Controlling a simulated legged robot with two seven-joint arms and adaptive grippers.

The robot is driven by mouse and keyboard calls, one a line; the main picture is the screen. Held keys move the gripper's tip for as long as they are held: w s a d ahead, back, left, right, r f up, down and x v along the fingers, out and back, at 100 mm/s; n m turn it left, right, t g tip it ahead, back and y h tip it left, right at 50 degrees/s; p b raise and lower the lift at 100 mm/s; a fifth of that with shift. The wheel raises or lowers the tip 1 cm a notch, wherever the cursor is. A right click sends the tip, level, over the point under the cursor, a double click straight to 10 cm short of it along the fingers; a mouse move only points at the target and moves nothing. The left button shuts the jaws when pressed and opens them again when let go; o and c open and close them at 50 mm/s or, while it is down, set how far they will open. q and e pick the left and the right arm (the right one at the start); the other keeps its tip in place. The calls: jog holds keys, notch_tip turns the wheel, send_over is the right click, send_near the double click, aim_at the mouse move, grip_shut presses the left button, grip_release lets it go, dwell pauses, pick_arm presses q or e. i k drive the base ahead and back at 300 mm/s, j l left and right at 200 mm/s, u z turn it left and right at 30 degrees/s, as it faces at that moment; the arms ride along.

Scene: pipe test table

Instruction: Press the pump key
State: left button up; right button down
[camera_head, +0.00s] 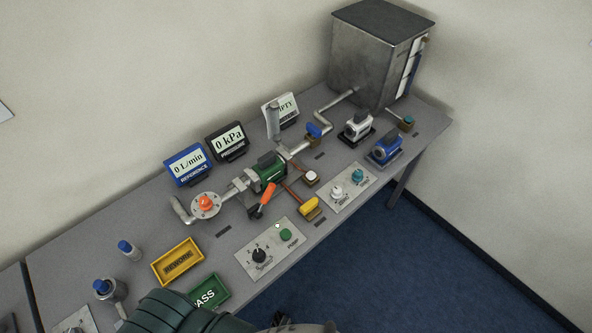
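The pump key looks to be the round green button (286,235) on a light grey panel (254,276) near the table's front edge. A black speed knob (259,255) with numbers around it sits to its left on the same panel. The small label by the green button is hard to read. The button's top is in plain view, with nothing over it. No fingertips of my left or right gripper show. Only dark and grey parts that seem to be mine reach in at the bottom edge.
Behind the panel are an orange-red lever (266,196), a green pipe unit (268,173) and a yellow handle (309,208). A second panel (326,203) with white and teal knobs lies to the right. Yellow (158,268) and green (222,284) trays lie left. Displays read 0 L/min and 0 kPa.

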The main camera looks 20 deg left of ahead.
aim_at(286, 234)
jog(key=k+u, duration=0.1)
jog(key=u, duration=0.25)
jog(key=k+l+u, duration=0.1)
jog(key=u, duration=0.25)
jog(key=k+u, duration=0.1)
jog(key=u, duration=0.3)
